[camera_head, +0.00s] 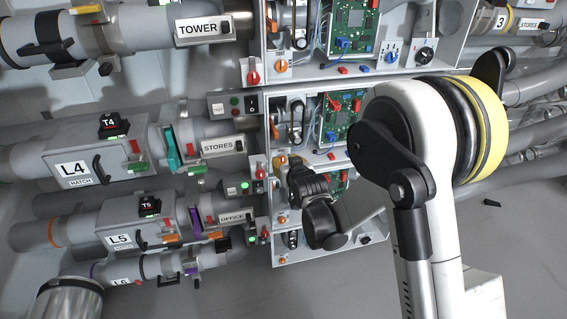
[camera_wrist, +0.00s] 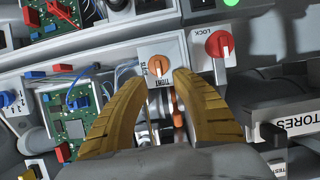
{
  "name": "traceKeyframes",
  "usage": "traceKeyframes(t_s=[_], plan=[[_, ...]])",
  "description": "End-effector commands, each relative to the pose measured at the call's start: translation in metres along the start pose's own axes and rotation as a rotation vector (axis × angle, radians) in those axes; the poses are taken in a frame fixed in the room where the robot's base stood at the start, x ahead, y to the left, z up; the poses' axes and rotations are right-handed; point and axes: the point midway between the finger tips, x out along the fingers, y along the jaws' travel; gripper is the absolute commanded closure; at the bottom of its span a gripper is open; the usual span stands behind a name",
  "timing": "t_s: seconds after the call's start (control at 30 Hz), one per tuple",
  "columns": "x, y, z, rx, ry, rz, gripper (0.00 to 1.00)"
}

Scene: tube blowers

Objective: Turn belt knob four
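In the wrist view, an orange belt knob (camera_wrist: 157,65) sits on a white plate with slack and tight markings. My gripper (camera_wrist: 161,80) has its two yellow-brown fingers apart, one on each side of the plate's lower part, with the knob just beyond and between the tips. I cannot tell whether the fingers touch the plate. In the head view, my gripper (camera_head: 283,162) is at the cabinet's left edge, beside the stores row, and its dark wrist hides part of the panel. No number is readable on the knob's plate.
A red lock knob (camera_wrist: 219,44) is close to the right of the orange knob. Green circuit boards (camera_wrist: 72,108) with red and blue connectors lie to the left. Pipes and a stores label (camera_head: 222,146) are left of the cabinet in the head view.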

Motion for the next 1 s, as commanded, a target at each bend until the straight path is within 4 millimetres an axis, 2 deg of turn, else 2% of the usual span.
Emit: traceKeyframes(t_s=[0.1, 0.2, 0.53, 0.57, 0.63, 0.67, 1.0], plan=[[0.017, 0.0, 0.002, 0.0, 0.0, 0.0, 0.68], [0.025, 0.0, 0.001, 0.0, 0.0, 0.0, 0.68], [0.028, 0.0, -0.001, 0.0, 0.0, 0.0, 0.68], [0.028, 0.0, -0.001, 0.0, 0.0, 0.0, 0.75], [0.028, 0.0, 0.0, 0.0, 0.0, 0.0, 0.96], [0.028, 0.0, 0.0, 0.0, 0.0, 0.0, 1.0], [0.028, 0.0, -0.001, 0.0, 0.001, 0.0, 1.0]])
